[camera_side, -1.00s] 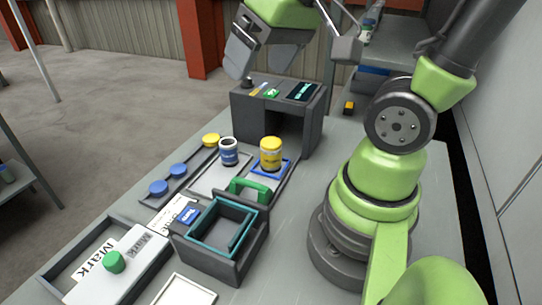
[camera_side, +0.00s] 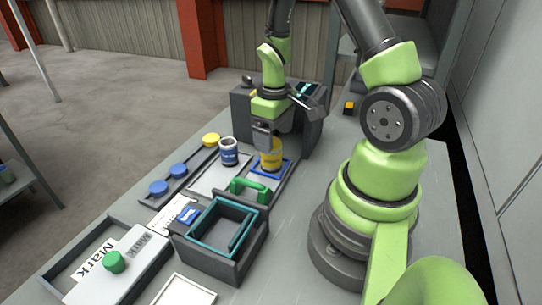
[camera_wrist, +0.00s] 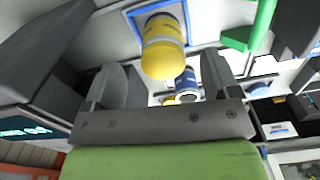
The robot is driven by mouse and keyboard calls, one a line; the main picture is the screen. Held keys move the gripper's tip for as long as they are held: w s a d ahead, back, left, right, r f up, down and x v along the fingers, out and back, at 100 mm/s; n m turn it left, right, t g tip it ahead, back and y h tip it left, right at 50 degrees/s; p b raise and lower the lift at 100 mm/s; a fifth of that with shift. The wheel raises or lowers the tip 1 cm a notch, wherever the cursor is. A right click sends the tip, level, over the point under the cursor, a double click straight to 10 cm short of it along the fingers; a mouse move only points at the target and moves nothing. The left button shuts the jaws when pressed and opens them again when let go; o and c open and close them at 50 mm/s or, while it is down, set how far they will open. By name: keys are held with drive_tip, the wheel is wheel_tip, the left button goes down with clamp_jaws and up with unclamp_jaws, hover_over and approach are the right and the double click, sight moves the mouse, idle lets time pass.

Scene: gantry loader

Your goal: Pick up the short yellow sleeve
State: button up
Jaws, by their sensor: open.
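The short yellow sleeve (camera_side: 271,160) stands upright inside a blue square frame (camera_side: 286,170). I cannot tell whether the fingertips reach down beside the sleeve. Nothing is held.
A blue-and-white cylinder (camera_side: 229,152) stands close by on the left. A green handle (camera_side: 249,187) and a grey box with a teal rim (camera_side: 219,228) are in front. A dark grey housing (camera_side: 240,104) stands right behind. Blue and yellow discs lie in a tray further left.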

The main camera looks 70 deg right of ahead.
sight(271, 156)
drive_tip(key=shift+w+a+f, duration=0.1)
drive_tip(key=shift+w+f, duration=0.05)
drive_tip(key=shift+f, duration=1.35)
drive_tip(key=shift+w+f, duration=0.15)
drive_tip(key=shift+f, duration=1.35)
drive_tip(key=shift+c, duration=0.3)
drive_tip(key=c, duration=1.1)
drive_tip(key=shift+r, duration=0.2)
